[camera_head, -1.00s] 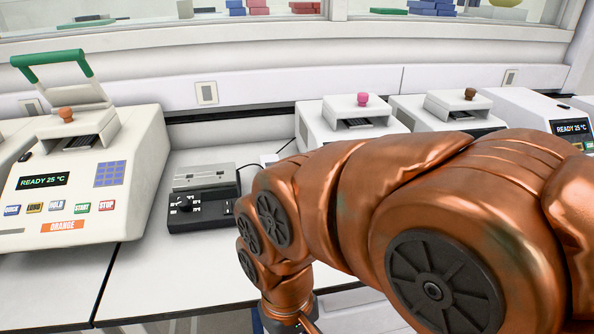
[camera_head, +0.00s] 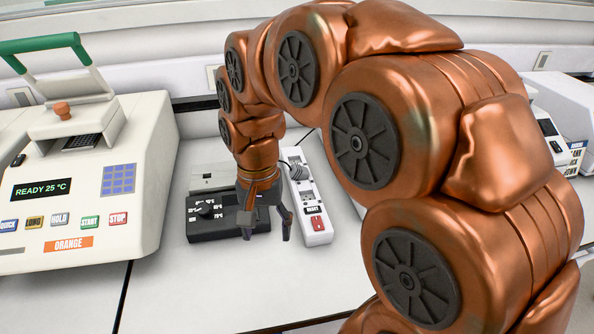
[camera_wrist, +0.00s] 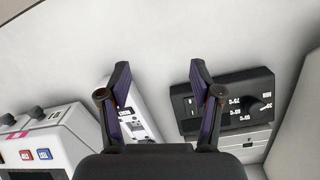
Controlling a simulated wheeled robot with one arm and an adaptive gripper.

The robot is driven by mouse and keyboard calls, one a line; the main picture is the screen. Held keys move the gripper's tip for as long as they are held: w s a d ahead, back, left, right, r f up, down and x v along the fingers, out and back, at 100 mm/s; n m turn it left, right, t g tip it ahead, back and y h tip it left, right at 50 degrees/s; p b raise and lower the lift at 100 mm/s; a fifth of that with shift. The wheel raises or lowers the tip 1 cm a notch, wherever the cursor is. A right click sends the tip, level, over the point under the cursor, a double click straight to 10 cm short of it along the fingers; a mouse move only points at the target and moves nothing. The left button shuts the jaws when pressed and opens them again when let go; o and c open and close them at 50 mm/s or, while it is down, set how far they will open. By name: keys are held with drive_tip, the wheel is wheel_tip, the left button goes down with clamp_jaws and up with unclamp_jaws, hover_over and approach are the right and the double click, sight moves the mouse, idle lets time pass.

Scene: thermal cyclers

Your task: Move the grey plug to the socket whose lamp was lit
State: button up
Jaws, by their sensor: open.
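A white power strip (camera_head: 317,222) with a red switch at its near end lies on the bench in the head view. A grey shape with a cord (camera_head: 292,170), perhaps the grey plug, shows at the strip's farther part; it is too small to be sure. No lit socket lamp can be made out. My gripper (camera_head: 266,229) is open and empty, pointing down in front of the strip and a black dial box. In the wrist view, the strip (camera_wrist: 146,112) shows between the open fingers of my gripper (camera_wrist: 160,68), partly behind the left one.
The black dial box (camera_head: 206,228) sits left of the strip; it is at right in the wrist view (camera_wrist: 232,100). A white cycler labelled ORANGE (camera_head: 130,205), its green-handled lid raised, stands at left. Other cyclers stand right, partly behind my arm. The front bench is clear.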

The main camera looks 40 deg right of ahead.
drive_tip(key=w+d+r+m, duration=0.2)
drive_tip(key=w+d+m, duration=0.55)
drive_tip(key=w, duration=0.25)
drive_tip(key=m+t+p, duration=0.1)
drive_tip(key=m+p, duration=0.1)
drive_tip(key=m, duration=0.5)
hover_over(294, 167)
drive_tip(key=a, duration=0.1)
drive_tip(key=shift+s+a+f, duration=0.2)
drive_tip(key=shift+s, duration=0.15)
drive_tip(key=shift+w+d+f, duration=0.15)
drive_tip(key=shift+d+f, duration=0.1)
drive_tip(key=shift+d, duration=0.15)
wheel_tip(294, 167, down, 2)
drive_tip(key=shift+w+d+f+p, duration=0.1)
drive_tip(key=shift+f+p, duration=0.45)
drive_tip(key=shift+p, duration=0.15)
drive_tip(key=shift+w+d+f+p, duration=0.15)
drive_tip(key=shift+f+p, duration=0.3)
drive_tip(key=shift+f, duration=0.65)
drive_tip(key=shift+w+d+f+p, duration=0.1)
drive_tip(key=shift+f+p, duration=0.35)
drive_tip(key=shift+f, duration=0.6)
clamp_jaws()
